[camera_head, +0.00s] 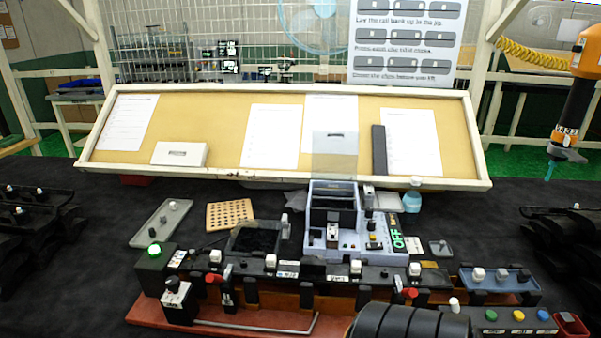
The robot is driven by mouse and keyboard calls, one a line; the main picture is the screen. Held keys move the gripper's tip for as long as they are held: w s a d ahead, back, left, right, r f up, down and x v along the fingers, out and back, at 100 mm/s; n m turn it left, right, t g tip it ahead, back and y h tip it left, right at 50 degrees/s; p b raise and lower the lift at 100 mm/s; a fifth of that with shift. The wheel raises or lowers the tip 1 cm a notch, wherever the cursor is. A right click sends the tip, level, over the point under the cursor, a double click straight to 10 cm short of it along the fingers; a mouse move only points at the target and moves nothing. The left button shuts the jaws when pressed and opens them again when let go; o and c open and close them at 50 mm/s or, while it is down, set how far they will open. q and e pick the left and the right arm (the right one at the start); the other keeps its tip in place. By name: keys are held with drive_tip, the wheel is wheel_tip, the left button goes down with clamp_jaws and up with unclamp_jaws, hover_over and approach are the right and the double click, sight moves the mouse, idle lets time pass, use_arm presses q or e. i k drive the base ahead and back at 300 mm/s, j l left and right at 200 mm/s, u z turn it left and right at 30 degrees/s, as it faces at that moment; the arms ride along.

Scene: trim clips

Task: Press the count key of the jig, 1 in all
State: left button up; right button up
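The jig (235,311) is a long red-brown base at the front of the dark table. A black trim with several white clips lies along it, and red levers stand on it. A box with a lit green lamp (154,251) stands at its left end. A black key panel (504,331) at the front right carries a green key (491,315), a yellow key (518,315) and a blue key (542,315). Their labels are too small to read, so I cannot tell which is the count key. Neither of my grippers shows.
A grey-blue device (320,239) with a green "OFF" display stands behind the jig. A dark ribbed shape (408,322) covers part of the jig's front. A blue tray (514,280) holds clips. Black parts lie at left (30,222) and right. A paper-covered board (225,110) closes off the back.

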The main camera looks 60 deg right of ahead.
sight(490, 314)
drive_tip(key=k+j, duration=0.15)
drive_tip(key=k+j+z, duration=0.1)
drive_tip(key=z, duration=0.25)
drive_tip(key=k+z, duration=0.1)
drive_tip(key=z, duration=0.25)
drive_tip(key=k+z, duration=0.15)
drive_tip(key=z, duration=1.9)
